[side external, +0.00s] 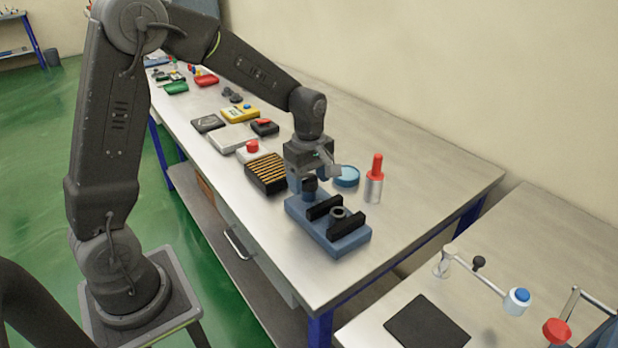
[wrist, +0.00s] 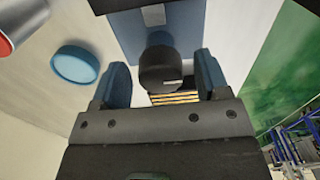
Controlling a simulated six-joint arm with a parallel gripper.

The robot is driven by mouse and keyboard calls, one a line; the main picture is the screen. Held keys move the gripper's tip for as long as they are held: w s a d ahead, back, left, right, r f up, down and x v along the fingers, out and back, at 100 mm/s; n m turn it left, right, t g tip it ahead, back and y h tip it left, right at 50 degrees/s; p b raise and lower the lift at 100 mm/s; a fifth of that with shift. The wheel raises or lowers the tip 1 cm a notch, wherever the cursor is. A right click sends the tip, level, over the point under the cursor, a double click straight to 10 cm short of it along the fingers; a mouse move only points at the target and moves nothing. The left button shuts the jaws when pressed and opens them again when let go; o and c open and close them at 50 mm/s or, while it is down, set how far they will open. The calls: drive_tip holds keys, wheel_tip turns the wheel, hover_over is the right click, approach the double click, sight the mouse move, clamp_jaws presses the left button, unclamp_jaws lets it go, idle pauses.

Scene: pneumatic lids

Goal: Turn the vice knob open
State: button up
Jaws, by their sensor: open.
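The vice (side external: 330,243) has a blue base and two black jaws, with a dark ring-shaped part (side external: 340,213) between them. It stands on the near part of the metal bench. Its black knob (side external: 309,186) is at the far-left end of the base, partly hidden by my gripper in the side view. In the wrist view the round black knob (wrist: 159,70) sits between my two fingers. My gripper (wrist: 160,88) is open, with a visible gap on each side of the knob. The blue vice base (wrist: 200,25) shows behind the knob.
A blue round lid (side external: 346,176) and a red-topped cylinder (side external: 374,180) stand right of my gripper. A black tray with yellowish strips (side external: 267,173) lies to its left. Several other items line the bench (side external: 440,190) farther back. The bench's right side is clear.

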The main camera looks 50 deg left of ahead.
sight(309, 177)
wheel_tip(309, 177, up, 14)
idle(0.6)
drive_tip(key=shift+f, duration=0.1)
drive_tip(key=s+d+m+t, duration=0.2)
drive_tip(key=s+d+m, duration=0.1)
drive_tip(key=s+m, duration=0.6)
drive_tip(key=s+d+m+t, duration=0.3)
drive_tip(key=s+m, duration=0.6)
drive_tip(key=s, duration=0.1)
drive_tip(key=shift+s+d+f+t, duration=0.15)
drive_tip(key=shift+s+d+t, duration=0.15)
drive_tip(key=shift+s+d, duration=0.05)
